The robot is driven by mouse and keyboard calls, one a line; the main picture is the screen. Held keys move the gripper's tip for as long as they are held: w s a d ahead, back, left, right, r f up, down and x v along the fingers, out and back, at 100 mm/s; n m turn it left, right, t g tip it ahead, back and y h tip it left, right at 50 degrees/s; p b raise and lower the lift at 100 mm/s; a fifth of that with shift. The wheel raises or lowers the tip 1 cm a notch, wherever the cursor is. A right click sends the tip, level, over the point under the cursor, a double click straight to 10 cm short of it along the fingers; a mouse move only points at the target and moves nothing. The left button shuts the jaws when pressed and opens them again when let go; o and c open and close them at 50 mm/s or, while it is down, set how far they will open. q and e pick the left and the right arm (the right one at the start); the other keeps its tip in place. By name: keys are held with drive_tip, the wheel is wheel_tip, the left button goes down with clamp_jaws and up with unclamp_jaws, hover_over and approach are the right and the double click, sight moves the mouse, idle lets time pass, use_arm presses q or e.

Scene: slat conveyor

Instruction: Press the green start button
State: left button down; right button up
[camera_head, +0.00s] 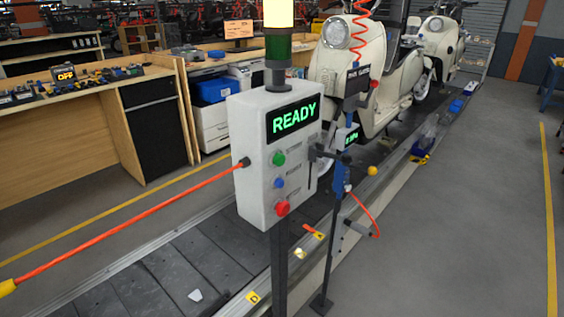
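The green button (279,159) is the top one of three on the front of a grey control box (252,150). A blue button (278,183) and a red button (282,208) sit below it. The box's screen (292,118) reads READY in green. The box stands upright on a dark post beside the conveyor (190,263). Neither of my grippers shows in this view, and nothing covers the green button.
A signal light (278,47) tops the box. An orange cable (120,228) runs from its left side. A stand with a blue tool (339,178) and a coiled red hose is close right. Cream scooters (356,70) stand behind. Grey floor (470,220) at right is clear.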

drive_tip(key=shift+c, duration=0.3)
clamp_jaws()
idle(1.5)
